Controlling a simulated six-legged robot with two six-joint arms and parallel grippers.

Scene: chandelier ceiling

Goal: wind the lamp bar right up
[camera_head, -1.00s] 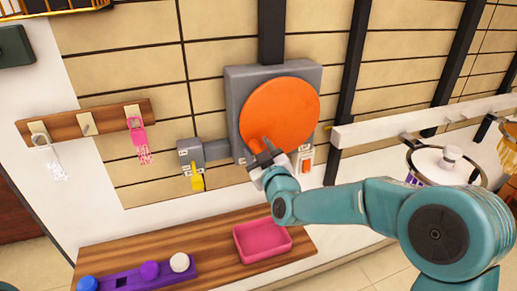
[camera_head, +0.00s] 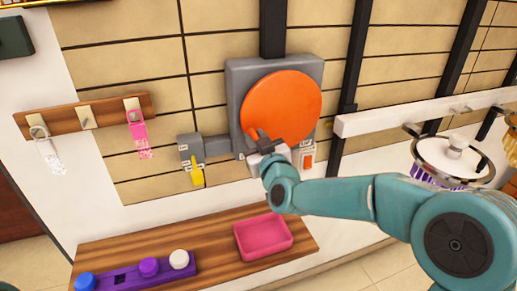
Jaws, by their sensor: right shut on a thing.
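An orange disc (camera_head: 285,105) is mounted on a grey wall plate (camera_head: 240,72). A short orange handle (camera_head: 253,135) sticks out at its lower left. My right gripper (camera_head: 262,146) is at this handle, shut on it, and covers part of it. The white bar (camera_head: 430,113), which looks like the lamp bar, runs along the wall at the right. A round white lamp-like thing (camera_head: 452,158) with a dark ring is below it, and another is partly cut off at the right edge. My left gripper is not in view.
A grey box with a yellow lever (camera_head: 196,172) sits left of the disc, a small orange switch (camera_head: 307,160) right of it. Below, a wooden shelf (camera_head: 205,245) carries a pink tray (camera_head: 237,241) and a purple block with knobs (camera_head: 130,277). A peg rack (camera_head: 68,119) hangs at left.

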